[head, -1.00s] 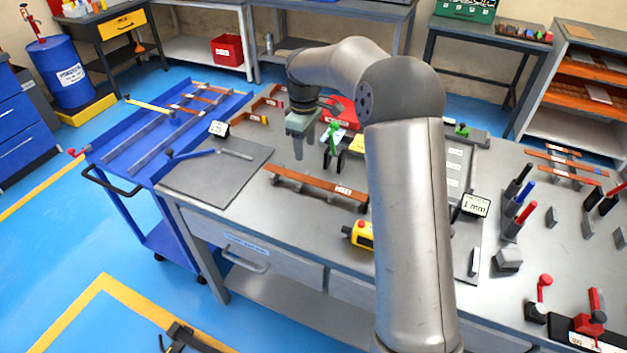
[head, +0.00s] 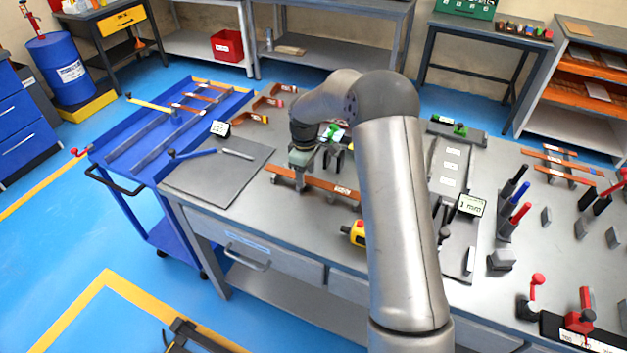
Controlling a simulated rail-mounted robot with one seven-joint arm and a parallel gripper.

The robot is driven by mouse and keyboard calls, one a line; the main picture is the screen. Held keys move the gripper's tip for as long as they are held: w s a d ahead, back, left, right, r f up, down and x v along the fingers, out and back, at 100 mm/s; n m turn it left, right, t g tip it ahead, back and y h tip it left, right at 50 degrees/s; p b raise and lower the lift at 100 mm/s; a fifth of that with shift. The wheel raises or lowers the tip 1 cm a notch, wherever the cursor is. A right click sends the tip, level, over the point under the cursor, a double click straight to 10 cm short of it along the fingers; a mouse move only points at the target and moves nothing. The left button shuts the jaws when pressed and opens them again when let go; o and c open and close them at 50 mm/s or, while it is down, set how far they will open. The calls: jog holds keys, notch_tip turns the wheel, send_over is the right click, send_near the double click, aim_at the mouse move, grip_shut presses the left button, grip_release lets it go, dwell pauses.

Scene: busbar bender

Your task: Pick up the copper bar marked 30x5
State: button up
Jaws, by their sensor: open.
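A long copper bar (head: 325,186) with a small label near its right end lies raised on supports along the middle of the bench. The label's writing is too small to read surely as 30x5. My gripper (head: 300,185) points down at the left half of this bar, with its fingers overlapping the bar in the picture. It is open, and I cannot tell whether the fingers stand around the bar or in front of it. My own arm hides part of the bench right of the bar. Other copper bars (head: 268,103) lie at the bench's back left.
A yellow control box (head: 356,232) stands near the bar's right end. A dark mat (head: 215,175) with a blue-handled tool lies left. A blue cart (head: 137,155) holds more bars. A display reading 1 mm (head: 471,205), clamps and upright handles stand right.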

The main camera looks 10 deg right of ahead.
jog(key=shift+c, duration=0.3)
grip_shut()
jog(key=shift+r, duration=0.15)
